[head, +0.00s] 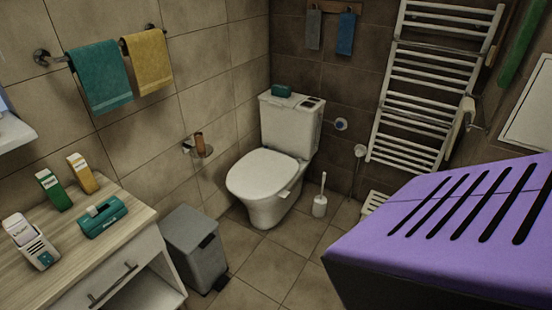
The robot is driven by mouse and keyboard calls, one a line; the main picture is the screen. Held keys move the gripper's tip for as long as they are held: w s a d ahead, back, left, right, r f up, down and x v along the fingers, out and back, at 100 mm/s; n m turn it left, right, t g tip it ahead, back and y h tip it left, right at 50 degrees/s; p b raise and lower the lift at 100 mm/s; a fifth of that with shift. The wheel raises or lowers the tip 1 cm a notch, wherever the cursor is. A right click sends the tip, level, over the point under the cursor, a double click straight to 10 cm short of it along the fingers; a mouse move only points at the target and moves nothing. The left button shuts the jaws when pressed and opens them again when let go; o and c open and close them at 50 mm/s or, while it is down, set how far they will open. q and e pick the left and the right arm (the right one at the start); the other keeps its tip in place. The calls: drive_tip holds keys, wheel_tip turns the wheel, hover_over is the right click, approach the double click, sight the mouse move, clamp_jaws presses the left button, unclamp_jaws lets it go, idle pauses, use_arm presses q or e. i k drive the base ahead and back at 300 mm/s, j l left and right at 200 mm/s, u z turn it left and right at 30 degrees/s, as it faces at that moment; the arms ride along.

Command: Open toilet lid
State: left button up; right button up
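The white toilet (271,203) stands in the far corner, against the tiled wall. Its lid (262,173) is down, lying flat over the bowl. The cistern (290,127) rises behind the lid, with a small teal box (281,90) and the dark flush buttons on its top. A small pale tab shows at the right side of the lid's front edge. Neither of my grippers is in view.
A grey bin (194,243) stands left of the toilet, beside a wooden-topped cabinet (70,225) with several small items. A toilet brush (320,205) stands right of the toilet. A purple slotted surface (420,235) fills the lower right. Floor before the toilet is clear.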

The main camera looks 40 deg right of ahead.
sight(261, 174)
drive_tip(key=z, duration=1.2)
drive_tip(key=i+l+u, duration=0.25)
drive_tip(key=i+l, duration=0.25)
drive_tip(key=i, duration=0.3)
drive_tip(key=i+l+u, duration=0.2)
drive_tip(key=i+l, duration=0.5)
drive_tip(key=i, duration=0.1)
